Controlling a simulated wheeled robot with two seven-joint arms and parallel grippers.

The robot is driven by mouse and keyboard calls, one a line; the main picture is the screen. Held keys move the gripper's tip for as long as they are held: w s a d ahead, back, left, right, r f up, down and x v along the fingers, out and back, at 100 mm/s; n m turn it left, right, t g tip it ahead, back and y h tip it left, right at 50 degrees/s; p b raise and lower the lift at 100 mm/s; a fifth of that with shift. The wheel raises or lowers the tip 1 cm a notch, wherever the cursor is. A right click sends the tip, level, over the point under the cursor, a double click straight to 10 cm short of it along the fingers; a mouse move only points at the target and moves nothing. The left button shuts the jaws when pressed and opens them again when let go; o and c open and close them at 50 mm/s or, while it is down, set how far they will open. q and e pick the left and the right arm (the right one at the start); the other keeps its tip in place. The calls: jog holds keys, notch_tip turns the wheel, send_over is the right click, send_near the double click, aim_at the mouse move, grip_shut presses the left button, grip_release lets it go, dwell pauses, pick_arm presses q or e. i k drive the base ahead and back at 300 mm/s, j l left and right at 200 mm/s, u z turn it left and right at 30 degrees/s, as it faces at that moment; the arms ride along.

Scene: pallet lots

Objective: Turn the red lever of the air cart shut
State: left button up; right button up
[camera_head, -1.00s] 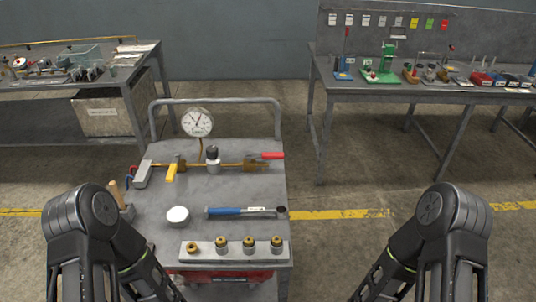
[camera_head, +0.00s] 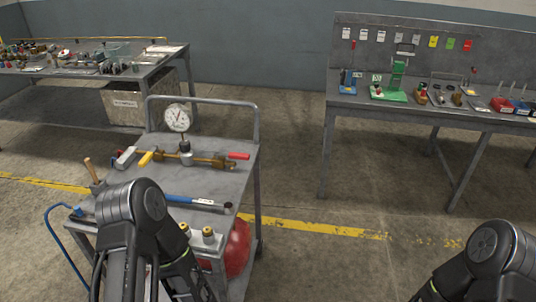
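The air cart (camera_head: 232,184) is a grey cart left of the middle, with a brass pipe assembly (camera_head: 205,160) along its top. The red lever (camera_head: 238,156) sticks out at the right end of the pipe, lying roughly along it. A yellow lever (camera_head: 146,158) is nearer the left end. A round white gauge (camera_head: 178,118) stands above the pipe. My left arm covers the cart's front left part; my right arm is at the lower right, over the floor. Both grippers are outside the picture, and neither arm touches the red lever.
A blue-handled wrench (camera_head: 195,202) lies on the cart top, with brass fittings (camera_head: 208,235) in front. A red tank (camera_head: 238,248) sits below. A handrail (camera_head: 205,100) rises at the cart's back. Workbenches stand back left and right (camera_head: 440,112). Floor right of the cart is clear.

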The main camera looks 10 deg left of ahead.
aim_at(232, 155)
jog(key=i+l, duration=0.15)
jog(key=l, duration=0.15)
jog(key=i+l, duration=0.15)
jog(key=l, duration=0.2)
jog(key=i+l, duration=0.15)
jog(key=l, duration=0.15)
jog(key=i+l+u, duration=0.1)
jog(key=i+j, duration=0.1)
jog(key=i, duration=0.9)
jog(key=i+j, duration=0.1)
jog(key=j, duration=0.15)
jog(key=u, duration=0.05)
